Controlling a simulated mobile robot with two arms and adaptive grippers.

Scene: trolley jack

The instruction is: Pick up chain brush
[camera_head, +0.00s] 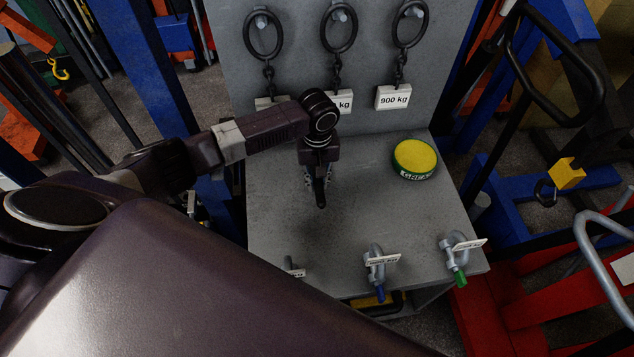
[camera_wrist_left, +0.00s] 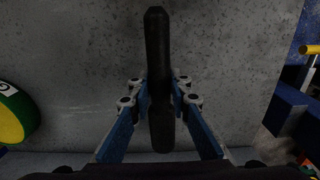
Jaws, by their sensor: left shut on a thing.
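The chain brush (camera_wrist_left: 158,60) is a dark, slim, rod-like thing between the fingers of my left gripper (camera_wrist_left: 160,98) in the left wrist view. The blue-and-grey fingers close on it from both sides. In the head view my left gripper (camera_head: 318,180) points down over the grey bench top, and the dark end of the brush (camera_head: 321,195) shows below the fingers. I cannot tell whether the brush touches the bench. My right gripper is not in view.
A green and yellow grease tin (camera_head: 415,158) stands on the grey bench (camera_head: 365,220), right of the gripper. Labelled shackles (camera_head: 376,265) line the front edge. Rings with chains and weight tags (camera_head: 393,97) hang on the back panel. The bench middle is clear.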

